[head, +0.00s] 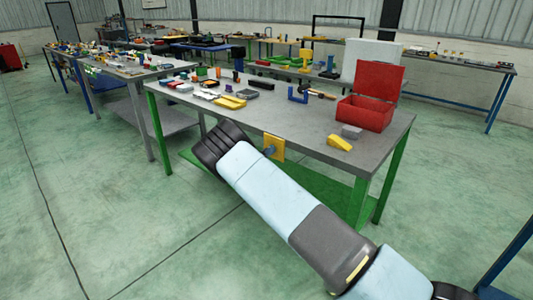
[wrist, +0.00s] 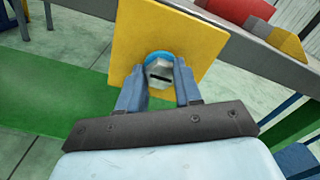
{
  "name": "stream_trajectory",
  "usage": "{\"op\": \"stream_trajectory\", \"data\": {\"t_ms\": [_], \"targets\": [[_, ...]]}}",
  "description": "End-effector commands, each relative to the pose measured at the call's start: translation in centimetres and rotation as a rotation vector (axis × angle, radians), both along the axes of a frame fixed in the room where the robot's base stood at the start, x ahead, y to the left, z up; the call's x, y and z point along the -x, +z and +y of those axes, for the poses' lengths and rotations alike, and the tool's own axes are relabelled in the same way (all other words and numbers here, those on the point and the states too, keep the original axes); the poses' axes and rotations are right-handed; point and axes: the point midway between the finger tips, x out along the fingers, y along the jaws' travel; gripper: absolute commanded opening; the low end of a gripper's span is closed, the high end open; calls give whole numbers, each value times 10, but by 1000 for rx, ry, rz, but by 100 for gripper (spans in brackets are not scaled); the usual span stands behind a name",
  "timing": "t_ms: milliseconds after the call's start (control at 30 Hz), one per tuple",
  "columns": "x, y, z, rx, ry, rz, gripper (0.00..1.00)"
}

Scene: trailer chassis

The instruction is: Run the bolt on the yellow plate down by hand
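The yellow plate (wrist: 207,43) stands upright at the front edge of the grey table; it also shows in the head view (head: 276,148). The bolt (wrist: 158,73) is at its middle, with a grey slotted head facing the wrist camera and a blue ring behind the head. My gripper (wrist: 160,82) points at the plate, with one blue-grey finger on each side of the bolt head. No clear gap shows between fingers and head, so it looks shut on it. How far the bolt is in is hidden behind its head. In the head view my arm hides most of the gripper.
The table (head: 300,135) carries an open red box (head: 368,112), a yellow wedge-shaped piece (head: 339,143), a grey block (head: 351,131) and a blue bracket (head: 298,94). Green table legs and a green lower shelf (head: 320,192) lie below the plate. The floor at the left is clear.

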Motion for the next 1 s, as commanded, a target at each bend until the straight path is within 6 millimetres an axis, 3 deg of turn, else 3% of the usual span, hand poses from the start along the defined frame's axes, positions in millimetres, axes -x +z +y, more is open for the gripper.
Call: {"op": "stream_trajectory", "data": {"t_ms": [267, 300, 667, 1000], "targets": [[0, 0, 1, -1, 3, 1, 4], [-1, -1, 9, -3, 3, -1, 1], [0, 0, 4, -55, 7, -40, 1], [0, -1, 4, -259, 8, -198, 1]]}}
